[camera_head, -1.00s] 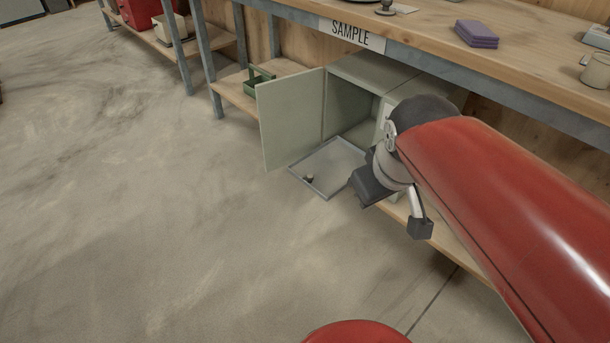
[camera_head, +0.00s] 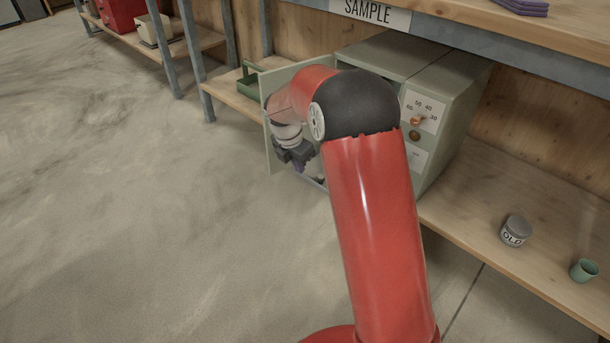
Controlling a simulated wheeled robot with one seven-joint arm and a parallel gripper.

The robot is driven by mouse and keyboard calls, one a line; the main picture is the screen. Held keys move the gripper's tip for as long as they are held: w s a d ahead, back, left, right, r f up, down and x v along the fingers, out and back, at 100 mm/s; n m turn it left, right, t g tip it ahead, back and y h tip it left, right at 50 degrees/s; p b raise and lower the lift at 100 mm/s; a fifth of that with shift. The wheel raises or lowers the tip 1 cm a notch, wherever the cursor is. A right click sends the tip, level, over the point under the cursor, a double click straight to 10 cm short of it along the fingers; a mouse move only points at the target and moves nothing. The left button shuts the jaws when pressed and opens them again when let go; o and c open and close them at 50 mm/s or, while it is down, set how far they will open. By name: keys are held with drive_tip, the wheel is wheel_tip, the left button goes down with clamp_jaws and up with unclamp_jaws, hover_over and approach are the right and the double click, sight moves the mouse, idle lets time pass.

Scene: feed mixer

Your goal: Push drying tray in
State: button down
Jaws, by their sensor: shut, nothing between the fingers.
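The grey-green drying cabinet (camera_head: 450,95) stands on the low shelf under the bench, with a dial panel on its front. Its door (camera_head: 270,150) stands open to the left. The drying tray (camera_head: 319,182) is almost wholly hidden behind my arm; only a sliver of it shows below my gripper. My gripper (camera_head: 299,168) is shut and empty, in front of the open door and above or at the tray's outer end. I cannot tell whether it touches the tray. The cabinet's opening is hidden by my red arm.
A green carrier (camera_head: 248,84) sits on the shelf behind the door. A jar marked OLD (camera_head: 515,232) and a green cup (camera_head: 584,270) stand on the low shelf at right. The bench edge (camera_head: 480,45) runs above the cabinet. The floor at left is clear.

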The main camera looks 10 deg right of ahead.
sight(316, 183)
drive_tip(key=shift+w+d+f+b, duration=0.3)
drive_tip(key=shift+w+d+f, duration=0.45)
drive_tip(key=shift+f, duration=0.8)
drive_tip(key=shift+w+d+f+b, duration=0.4)
drive_tip(key=shift+d+f, duration=0.6)
drive_tip(key=shift+f, duration=0.6)
drive_tip(key=shift+w+d+f+b, duration=0.25)
drive_tip(key=shift+w+d+f, duration=0.55)
drive_tip(key=shift+f, duration=0.75)
drive_tip(key=shift+d, duration=0.2)
